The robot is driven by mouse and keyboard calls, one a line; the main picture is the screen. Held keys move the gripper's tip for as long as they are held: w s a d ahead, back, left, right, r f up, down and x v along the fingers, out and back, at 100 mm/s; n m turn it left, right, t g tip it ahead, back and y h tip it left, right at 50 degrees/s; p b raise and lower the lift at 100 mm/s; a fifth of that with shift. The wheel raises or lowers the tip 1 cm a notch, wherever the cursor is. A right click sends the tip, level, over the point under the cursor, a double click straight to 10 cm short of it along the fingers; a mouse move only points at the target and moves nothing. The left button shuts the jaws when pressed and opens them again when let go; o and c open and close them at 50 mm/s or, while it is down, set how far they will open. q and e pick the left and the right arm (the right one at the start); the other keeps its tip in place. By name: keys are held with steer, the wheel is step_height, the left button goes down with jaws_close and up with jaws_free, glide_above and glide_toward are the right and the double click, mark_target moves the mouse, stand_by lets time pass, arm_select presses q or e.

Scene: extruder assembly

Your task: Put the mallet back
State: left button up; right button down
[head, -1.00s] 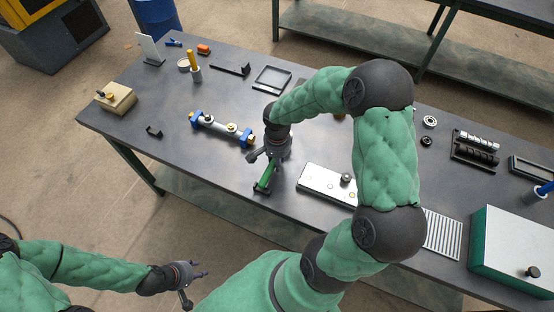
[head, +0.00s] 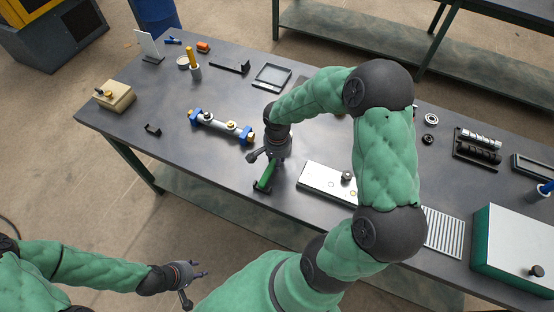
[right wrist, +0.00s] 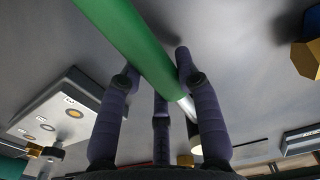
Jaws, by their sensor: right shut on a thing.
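The mallet's green handle (head: 265,176) shows below my right gripper (head: 267,161) at the table's front edge in the head view. Dark bracket-like parts show by its lower end; I cannot tell whether they are a holder or touch it. In the right wrist view the green handle (right wrist: 133,42) runs diagonally between the fingers of my right gripper (right wrist: 157,72), which is shut on it. A pale metallic part continues at its lower right. The mallet's head is not clearly visible. My left gripper (head: 196,283) is open and empty, off the table at lower left.
A blue-ended cylinder assembly (head: 221,127) lies left of my right gripper. A white plate with a knob (head: 324,183) lies to its right. A beige block (head: 114,96), a small black bracket (head: 152,130) and a white-topped green box (head: 516,242) are also on the table.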

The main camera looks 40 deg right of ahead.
steer(key=shift+f+b, duration=0.35)
steer(key=shift+f, duration=0.05)
steer(key=c, duration=0.8)
jaws_free()
step_height(320, 180, up, 12)
